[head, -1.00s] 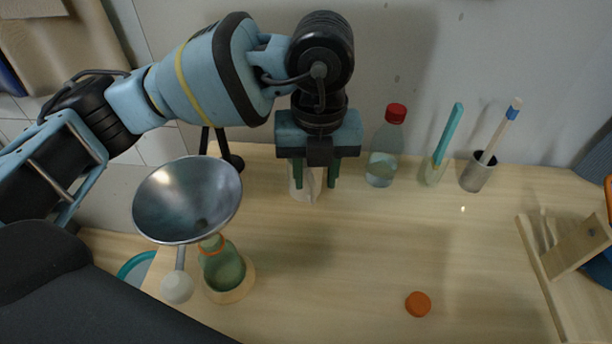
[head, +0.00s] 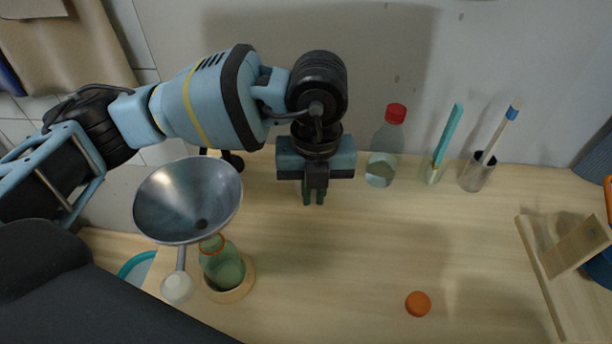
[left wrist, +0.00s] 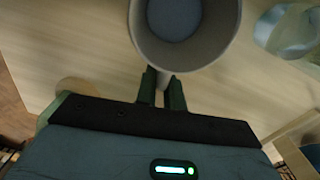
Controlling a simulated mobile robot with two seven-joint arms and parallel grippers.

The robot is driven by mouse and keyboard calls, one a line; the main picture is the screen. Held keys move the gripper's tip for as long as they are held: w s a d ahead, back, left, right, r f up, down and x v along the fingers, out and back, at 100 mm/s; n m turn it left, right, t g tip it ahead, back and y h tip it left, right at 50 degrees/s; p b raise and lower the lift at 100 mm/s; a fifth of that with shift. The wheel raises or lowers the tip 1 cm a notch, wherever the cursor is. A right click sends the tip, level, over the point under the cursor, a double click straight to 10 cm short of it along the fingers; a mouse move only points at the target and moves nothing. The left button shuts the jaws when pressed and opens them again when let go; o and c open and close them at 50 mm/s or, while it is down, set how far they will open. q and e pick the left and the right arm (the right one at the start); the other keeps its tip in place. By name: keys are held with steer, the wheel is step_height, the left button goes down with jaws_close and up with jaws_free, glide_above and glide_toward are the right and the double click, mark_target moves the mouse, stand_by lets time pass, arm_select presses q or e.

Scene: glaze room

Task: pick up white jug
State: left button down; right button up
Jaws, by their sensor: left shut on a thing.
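The white jug (left wrist: 215,42) shows in the left wrist view at the top, seen from above into its open mouth. My left gripper (left wrist: 162,82) has its two green fingers close together at the jug's near side, shut on a narrow part that looks like its handle. In the head view my left gripper (head: 313,197) points down over the back of the table, and the jug is hidden behind it. My right gripper is in neither view.
A red-capped bottle (head: 382,165) stands right of my gripper, with a tool holder (head: 477,175) beyond. A funnel (head: 187,200) sits above a green bottle (head: 222,268) at left. An orange cap (head: 418,304) lies on the otherwise clear middle front. A wooden stand (head: 575,250) is at right.

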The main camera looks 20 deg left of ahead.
arm_select(q)
steer(key=shift+r, duration=0.1)
stand_by(0.3)
steer(key=shift+r, duration=4.85)
